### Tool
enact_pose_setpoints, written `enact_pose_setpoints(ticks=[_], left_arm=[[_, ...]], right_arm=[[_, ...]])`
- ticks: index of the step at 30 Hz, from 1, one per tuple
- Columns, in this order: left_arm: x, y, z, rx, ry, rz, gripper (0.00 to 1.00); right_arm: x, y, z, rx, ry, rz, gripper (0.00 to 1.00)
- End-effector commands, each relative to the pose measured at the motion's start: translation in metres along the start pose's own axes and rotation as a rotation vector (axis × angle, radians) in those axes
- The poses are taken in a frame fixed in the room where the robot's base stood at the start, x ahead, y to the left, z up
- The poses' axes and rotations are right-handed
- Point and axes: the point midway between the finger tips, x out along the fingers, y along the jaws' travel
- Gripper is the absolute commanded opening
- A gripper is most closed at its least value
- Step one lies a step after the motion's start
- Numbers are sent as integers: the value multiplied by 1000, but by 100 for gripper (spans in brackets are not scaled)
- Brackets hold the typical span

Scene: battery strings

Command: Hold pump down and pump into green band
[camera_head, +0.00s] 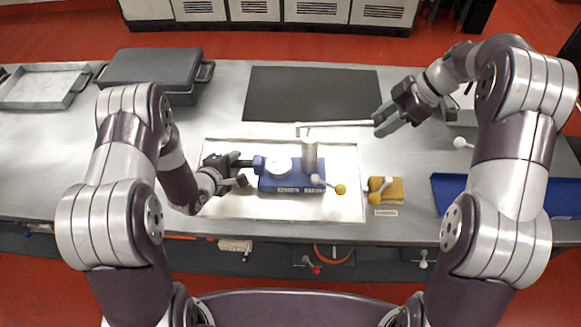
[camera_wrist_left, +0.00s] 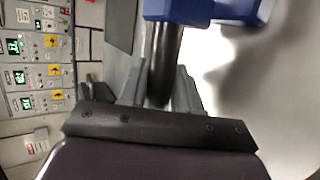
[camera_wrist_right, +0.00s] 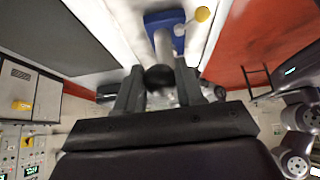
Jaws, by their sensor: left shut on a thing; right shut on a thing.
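The blue pump (camera_head: 290,184) sits on a white tray (camera_head: 235,208) in the middle of the bench. It has a round white gauge (camera_head: 278,167) on top, whose needle and green band are too small to read. A silver cylinder (camera_head: 309,155) stands at its right, with a long pale lever (camera_head: 340,124) reaching right. My left gripper (camera_head: 238,172) is shut on the pump's dark handle (camera_wrist_left: 165,60) at its left end. My right gripper (camera_head: 384,122) is shut on the lever's far end, whose dark round tip (camera_wrist_right: 160,78) shows between the fingers.
A yellow-knobbed valve handle (camera_head: 328,185) projects at the pump's front right. A tan block (camera_head: 392,187) with another yellow-knobbed handle lies right of the tray. A blue tray (camera_head: 452,190) is further right. A dark mat (camera_head: 312,92) lies behind; a grey case (camera_head: 150,72) stands back left.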

Motion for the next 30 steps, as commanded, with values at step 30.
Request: enact_pose_setpoints(ticks=[30], left_arm=[[0, -7, 2, 0, -5, -18, 0]], right_arm=[[5, 0, 0, 1, 2, -2, 0]])
